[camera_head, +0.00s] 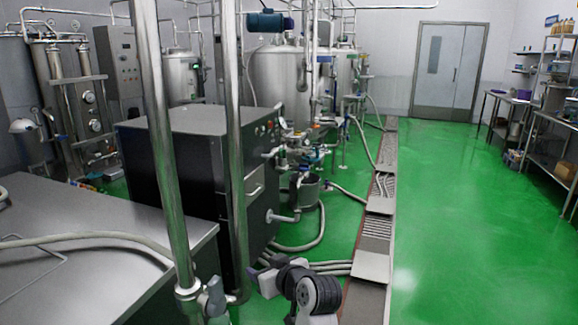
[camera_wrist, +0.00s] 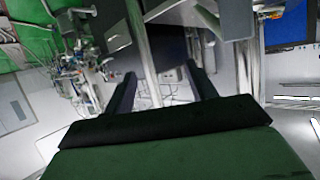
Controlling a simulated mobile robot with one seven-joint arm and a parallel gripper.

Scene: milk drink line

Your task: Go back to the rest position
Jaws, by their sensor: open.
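My gripper (camera_wrist: 162,88) shows in the wrist view, with its green body at the bottom and two dark fingers reaching up and apart. It is open, and I see nothing held between the fingers. Beyond the fingers are a steel pipe, dark cabinet surfaces and hoses, tilted in the picture. In the head view, a grey and black part of my arm shows at the bottom middle. The fingers cannot be made out there.
Two steel pipes (camera_head: 236,150) rise close in front, beside a dark cabinet (camera_head: 190,185) and a steel-topped unit (camera_head: 90,245). Tanks (camera_head: 280,80) stand behind. Hoses (camera_head: 300,243) lie near the floor drain (camera_head: 378,215). Green floor (camera_head: 460,220) is clear to the right, before shelving (camera_head: 555,130).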

